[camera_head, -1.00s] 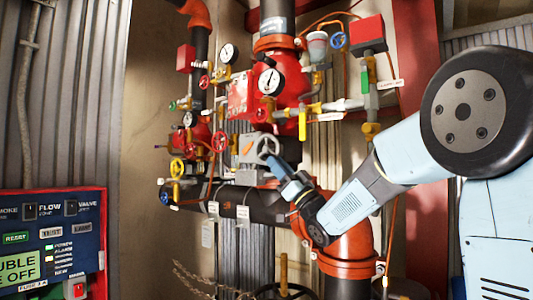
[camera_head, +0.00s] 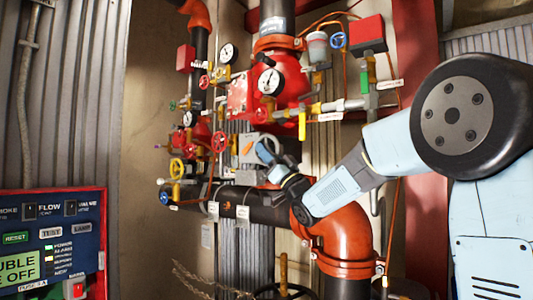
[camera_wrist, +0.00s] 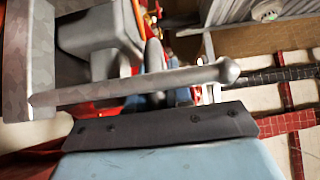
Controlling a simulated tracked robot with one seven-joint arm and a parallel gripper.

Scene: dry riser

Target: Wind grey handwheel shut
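The grey handwheel sits on the front of a grey gearbox (camera_head: 246,147) on the pipework, centre of the head view. My gripper (camera_head: 265,152) is right at the wheel and covers most of it there. In the wrist view a grey rounded bar (camera_wrist: 140,86), which looks like the wheel's rim nearly edge-on, crosses just ahead of my wrist. The grey gearbox (camera_wrist: 95,32) shows behind it.
Red valve bodies, pressure gauges (camera_head: 269,81) and small coloured handwheels (camera_head: 219,142) crowd the area above and left. A black pipe (camera_head: 250,210) runs below, into an orange elbow (camera_head: 345,240) under my arm. An alarm panel (camera_head: 50,240) stands at left.

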